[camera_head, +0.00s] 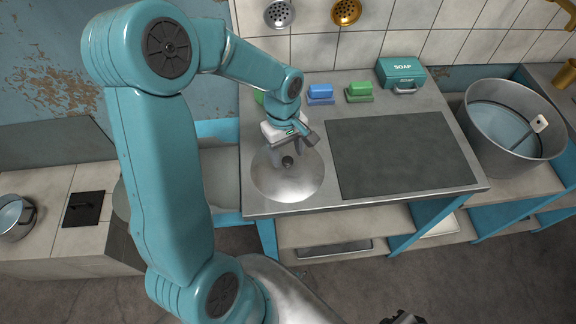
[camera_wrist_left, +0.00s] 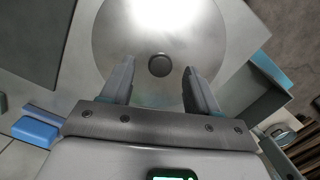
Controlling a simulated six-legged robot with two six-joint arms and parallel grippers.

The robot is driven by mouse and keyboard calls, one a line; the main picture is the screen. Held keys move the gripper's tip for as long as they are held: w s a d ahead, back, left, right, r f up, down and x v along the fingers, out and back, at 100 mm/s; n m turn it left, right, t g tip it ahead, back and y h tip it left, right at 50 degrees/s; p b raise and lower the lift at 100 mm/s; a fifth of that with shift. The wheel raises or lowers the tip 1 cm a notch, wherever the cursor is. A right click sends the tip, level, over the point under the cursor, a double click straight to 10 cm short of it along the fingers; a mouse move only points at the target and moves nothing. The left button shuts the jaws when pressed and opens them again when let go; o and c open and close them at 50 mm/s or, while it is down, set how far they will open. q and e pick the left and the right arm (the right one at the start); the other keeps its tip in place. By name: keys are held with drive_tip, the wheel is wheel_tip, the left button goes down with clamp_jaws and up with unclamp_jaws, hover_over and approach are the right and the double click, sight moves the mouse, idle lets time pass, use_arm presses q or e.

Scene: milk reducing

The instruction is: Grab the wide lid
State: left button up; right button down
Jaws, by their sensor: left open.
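The wide lid (camera_head: 290,184) is a round, shiny metal disc with a small dark knob. It lies on the left part of the metal counter, close to the front edge. It also shows in the left wrist view (camera_wrist_left: 195,35), with its dark knob (camera_wrist_left: 160,65) near the middle. My left gripper (camera_head: 286,150) is over the back part of the lid, pointing down. In the left wrist view its two fingers (camera_wrist_left: 158,88) are apart, one on each side of the knob's line, with nothing between them. I cannot tell the exact height above the lid. My right gripper (camera_head: 404,318) barely shows at the bottom edge.
A dark mat (camera_head: 400,155) lies right of the lid. Behind are a blue sponge (camera_head: 320,94), a green sponge (camera_head: 359,92) and a teal soap box (camera_head: 401,73). A large metal pot (camera_head: 487,138) stands at the right. A small pot (camera_head: 14,217) stands far left.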

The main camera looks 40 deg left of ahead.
use_arm(q)
wheel_tip(320, 180, down, 2)
drive_tip(key=shift+s+f, duration=0.1)
drive_tip(key=shift+d, duration=0.1)
drive_tip(key=shift+c, duration=0.2)
clamp_jaws()
